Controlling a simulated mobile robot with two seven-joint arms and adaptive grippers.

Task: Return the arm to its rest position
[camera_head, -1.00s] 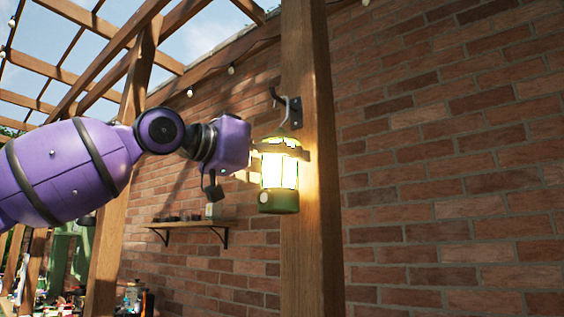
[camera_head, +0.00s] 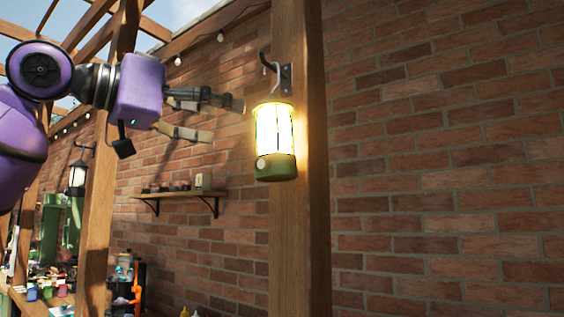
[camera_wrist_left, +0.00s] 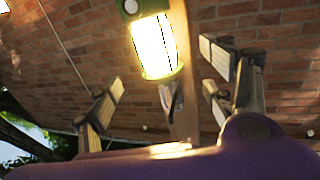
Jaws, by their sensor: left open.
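My left gripper (camera_head: 226,119) is open and empty, left of the lit green lantern (camera_head: 274,141) and apart from it. The lantern hangs upright from a dark wall hook (camera_head: 277,72) on the wooden post. In the left wrist view, the open fingers of my left gripper (camera_wrist_left: 165,100) spread at left and right. The lantern (camera_wrist_left: 155,45) shows beyond them, between the two sides. My right gripper is in neither view.
The wooden post (camera_head: 298,230) stands before a brick wall (camera_head: 440,160). A small shelf (camera_head: 178,194) holds several cups. Another lantern (camera_head: 77,177) hangs at the left. A cluttered table (camera_head: 45,300) is at the lower left. The right side is free.

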